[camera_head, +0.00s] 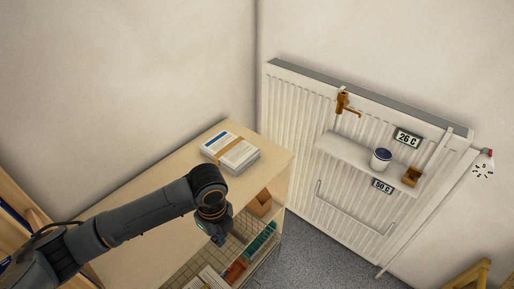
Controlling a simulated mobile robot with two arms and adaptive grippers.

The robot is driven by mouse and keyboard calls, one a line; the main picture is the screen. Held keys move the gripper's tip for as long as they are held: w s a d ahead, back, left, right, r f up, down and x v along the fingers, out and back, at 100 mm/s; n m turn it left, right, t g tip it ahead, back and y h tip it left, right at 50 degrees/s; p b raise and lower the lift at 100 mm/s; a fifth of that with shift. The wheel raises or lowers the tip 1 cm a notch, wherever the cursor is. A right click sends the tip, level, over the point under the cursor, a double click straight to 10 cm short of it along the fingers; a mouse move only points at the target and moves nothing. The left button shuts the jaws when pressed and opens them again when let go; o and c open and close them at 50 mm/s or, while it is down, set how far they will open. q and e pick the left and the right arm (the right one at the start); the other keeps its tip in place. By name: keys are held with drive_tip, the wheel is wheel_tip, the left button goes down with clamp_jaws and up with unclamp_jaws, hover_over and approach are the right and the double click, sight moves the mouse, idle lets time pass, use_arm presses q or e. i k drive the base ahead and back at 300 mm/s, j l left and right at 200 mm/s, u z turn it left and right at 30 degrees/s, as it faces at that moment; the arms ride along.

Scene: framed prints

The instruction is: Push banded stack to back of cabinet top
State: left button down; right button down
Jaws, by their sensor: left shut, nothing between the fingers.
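The banded stack (231,151) is a pile of white papers with blue print and a tan band around it. It lies on the pale wooden cabinet top (160,190), toward its far right part, apart from my gripper. My left arm comes in from the left across the cabinet top. My left gripper (217,238) points down beside the cabinet's open front, nearer to me than the stack. It is shut and empty; its fingertips are small and dark here. My right gripper is not in view.
The cabinet's open shelves hold a cardboard box (261,203), a wire basket (232,248) and coloured items. A white radiator (300,120) stands on the right with a small shelf (345,152) bearing a cup (381,158). Grey floor (315,250) is clear between them.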

sight(230, 152)
drive_tip(key=i+l, duration=0.15)
drive_tip(key=i, duration=0.2)
drive_tip(key=i+l, duration=0.15)
drive_tip(key=i, duration=0.25)
drive_tip(key=i+l, duration=0.15)
drive_tip(key=i, duration=0.2)
